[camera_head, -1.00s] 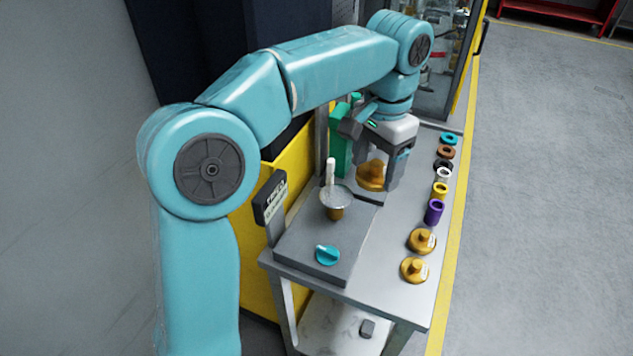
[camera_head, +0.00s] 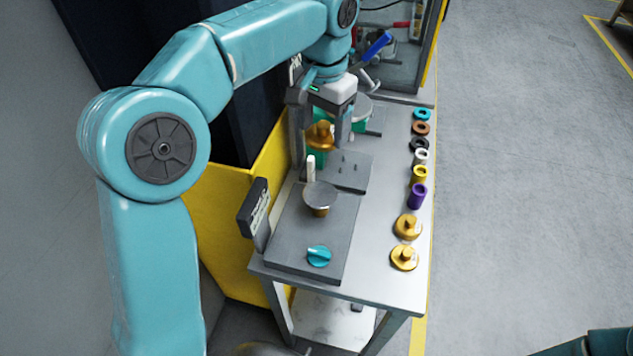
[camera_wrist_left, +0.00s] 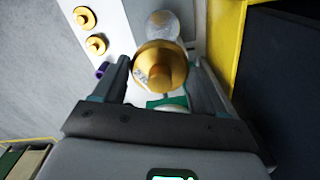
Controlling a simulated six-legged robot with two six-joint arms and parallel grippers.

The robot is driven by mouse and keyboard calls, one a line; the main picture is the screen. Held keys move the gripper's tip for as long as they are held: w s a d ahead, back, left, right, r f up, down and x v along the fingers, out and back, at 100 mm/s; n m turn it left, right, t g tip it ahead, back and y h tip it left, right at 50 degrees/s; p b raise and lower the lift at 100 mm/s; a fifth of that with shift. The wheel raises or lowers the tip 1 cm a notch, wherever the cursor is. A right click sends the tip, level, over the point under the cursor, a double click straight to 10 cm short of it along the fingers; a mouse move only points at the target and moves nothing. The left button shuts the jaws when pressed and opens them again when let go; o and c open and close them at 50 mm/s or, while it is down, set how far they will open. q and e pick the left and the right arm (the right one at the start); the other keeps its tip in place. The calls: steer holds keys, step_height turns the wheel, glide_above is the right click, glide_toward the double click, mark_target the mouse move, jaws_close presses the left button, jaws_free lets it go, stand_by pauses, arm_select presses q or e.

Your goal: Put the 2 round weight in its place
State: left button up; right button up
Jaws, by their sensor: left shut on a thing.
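My left gripper (camera_head: 324,138) is shut on a gold round weight (camera_head: 320,134), held in the air over the back part of the workbench. Two more gold round weights stand on the bench's right side: one (camera_head: 407,229) and a nearer one (camera_head: 404,259). A grey device (camera_head: 300,240) carries a round metal pan (camera_head: 320,193) and a teal knob (camera_head: 318,256). My right gripper is out of view.
A row of coloured rings and cylinders (camera_head: 420,145) lines the right edge of the bench (camera_head: 385,275). A grey plate with small pegs (camera_head: 350,172) lies behind the pan. Green parts show behind the gripper. A yellow panel (camera_head: 235,215) stands at left.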

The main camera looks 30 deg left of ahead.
arm_select(q)
glide_above(320, 194)
steer(key=f, duration=1.2)
steer(key=shift+d, duration=0.25)
steer(key=f, duration=0.4)
steer(key=shift+w+a+f+p, duration=0.15)
steer(key=shift+a+f+p, duration=0.05)
steer(key=shift+a+p, duration=0.1)
steer(key=shift+d+f, duration=0.1)
steer(key=shift+d, duration=0.05)
steer(key=shift+s, duration=0.2)
steer(key=o, duration=1.2)
steer(key=shift+w+f, duration=0.15)
